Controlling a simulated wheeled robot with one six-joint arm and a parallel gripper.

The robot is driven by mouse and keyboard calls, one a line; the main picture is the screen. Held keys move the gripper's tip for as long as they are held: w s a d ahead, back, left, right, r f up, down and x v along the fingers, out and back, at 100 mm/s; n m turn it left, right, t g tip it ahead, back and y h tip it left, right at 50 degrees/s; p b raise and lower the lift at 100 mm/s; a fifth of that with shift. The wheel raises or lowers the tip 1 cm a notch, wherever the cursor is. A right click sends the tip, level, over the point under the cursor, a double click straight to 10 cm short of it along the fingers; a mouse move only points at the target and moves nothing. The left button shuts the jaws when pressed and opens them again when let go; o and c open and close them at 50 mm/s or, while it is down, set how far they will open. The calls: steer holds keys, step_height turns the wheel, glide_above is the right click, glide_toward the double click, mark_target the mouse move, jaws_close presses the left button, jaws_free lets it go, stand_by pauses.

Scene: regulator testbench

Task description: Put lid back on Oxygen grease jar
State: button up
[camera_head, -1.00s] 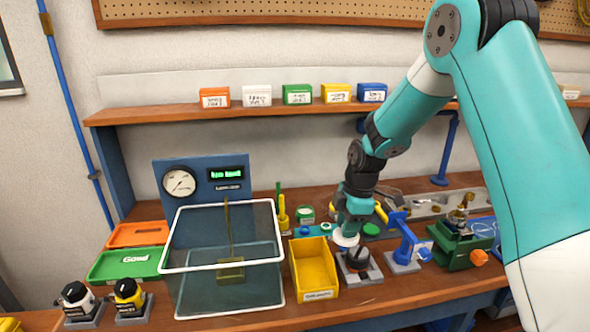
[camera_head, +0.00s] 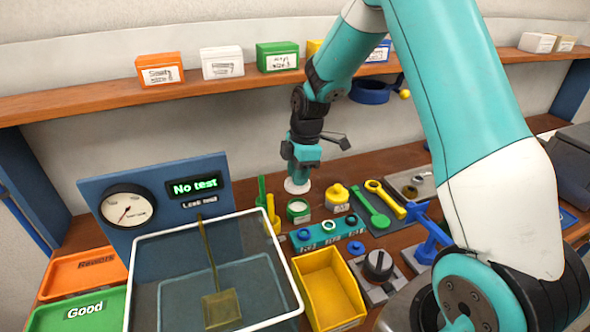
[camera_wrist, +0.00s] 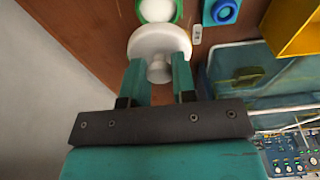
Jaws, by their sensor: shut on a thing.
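The round white lid (camera_head: 297,187) hangs under my gripper (camera_head: 299,174) at the back of the bench. In the wrist view my gripper (camera_wrist: 158,80) is shut on the knob of the lid (camera_wrist: 160,42), which points toward the camera. The green grease jar (camera_head: 299,211) stands open just in front of the lid in the head view, with white grease showing. In the wrist view the jar (camera_wrist: 158,11) is partly cut off at the top edge and partly covered by the lid. I cannot tell the height of the lid above the bench.
A teal ring holder (camera_head: 327,233), a yellow bin (camera_head: 333,288) and a clear tank (camera_head: 150,285) are in front. The wall is close behind.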

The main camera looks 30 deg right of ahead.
steer(key=shift+f+b, duration=1.95)
steer(key=shift+f, duration=0.95)
steer(key=shift+d+f, duration=0.1)
steer(key=shift+f, duration=0.05)
steer(key=o, duration=1.5)
steer(key=shift+c, duration=0.2)
steer(key=shift+r+p, duration=2.8)
steer(key=shift+r, duration=0.75)
steer(key=shift+c, duration=0.3)
